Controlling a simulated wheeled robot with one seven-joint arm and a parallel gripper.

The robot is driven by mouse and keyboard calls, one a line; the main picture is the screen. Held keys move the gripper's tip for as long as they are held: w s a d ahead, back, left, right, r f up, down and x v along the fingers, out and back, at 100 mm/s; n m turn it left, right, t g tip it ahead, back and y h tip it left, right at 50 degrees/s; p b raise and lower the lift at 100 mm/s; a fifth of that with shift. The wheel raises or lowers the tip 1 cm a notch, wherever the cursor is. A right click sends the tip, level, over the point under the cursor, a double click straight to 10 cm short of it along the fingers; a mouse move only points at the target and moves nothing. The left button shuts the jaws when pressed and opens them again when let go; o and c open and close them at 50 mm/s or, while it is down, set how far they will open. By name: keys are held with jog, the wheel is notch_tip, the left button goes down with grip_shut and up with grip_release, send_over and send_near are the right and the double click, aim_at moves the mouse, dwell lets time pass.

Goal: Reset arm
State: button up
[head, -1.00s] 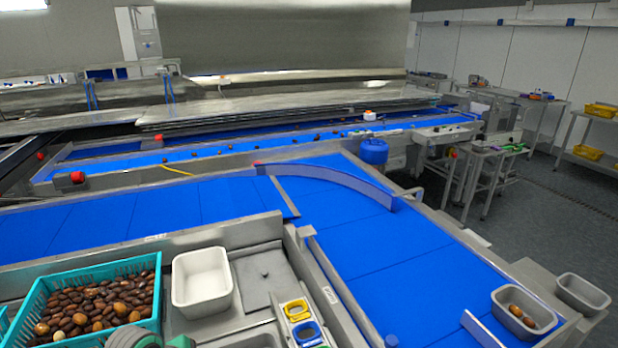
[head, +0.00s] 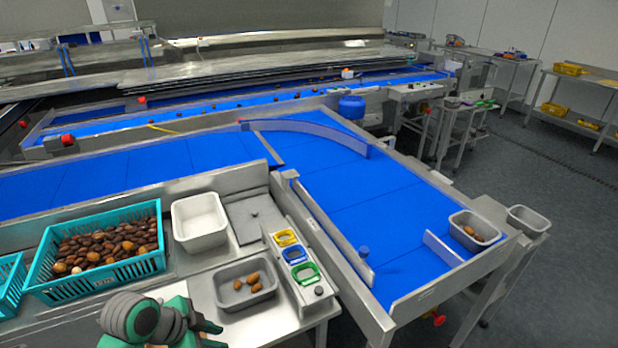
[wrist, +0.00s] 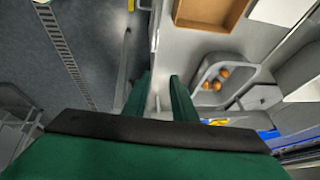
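My gripper (head: 214,334) is low in the head view, at the front edge of the grey workbench, in front of a grey tray (head: 228,301) holding several brown dates (head: 252,280). In the wrist view my gripper (wrist: 160,82) shows two green fingers set apart, with nothing seen between them. The grey tray (wrist: 203,70) with its dates is to the right of the fingers there, not touching them. Part of my arm (head: 140,318) shows in dark grey and green at the bottom of the head view.
A teal crate (head: 105,279) full of dates and an empty white tub (head: 199,238) stand at the left. Yellow, blue and green frames (head: 295,254) lie beside the blue conveyor (head: 370,220). A grey bin (head: 477,243) with dates sits at its end. Open floor (head: 540,290) lies right.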

jog(key=w+d+r+n+t+h, duration=0.1)
jog(key=w+d+r+n+t, duration=0.2)
jog(key=d, duration=0.6)
jog(key=w+d+n+t+h, duration=0.1)
jog(key=w+d+n+t, duration=0.35)
jog(key=d, duration=0.35)
jog(key=w+d+r+n+t, duration=0.2)
jog(key=w+d+t, duration=0.2)
jog(key=d, duration=0.5)
jog(key=s+d+f+n+y, duration=0.1)
jog(key=s+f+n+y, duration=0.25)
jog(key=s+f, duration=0.45)
jog(key=s+d+f+n+y, duration=0.1)
jog(key=s+f+n+y, duration=0.2)
jog(key=s, duration=0.9)
jog(key=s+a+r+m, duration=0.1)
jog(key=s+a, duration=0.2)
jog(key=s, duration=0.7)
jog(key=s+a+r+m, duration=0.1)
jog(key=s+a+m, duration=0.1)
jog(key=s, duration=0.8)
jog(key=shift+s+a+h, duration=0.35)
jog(key=shift+a, duration=0.2)
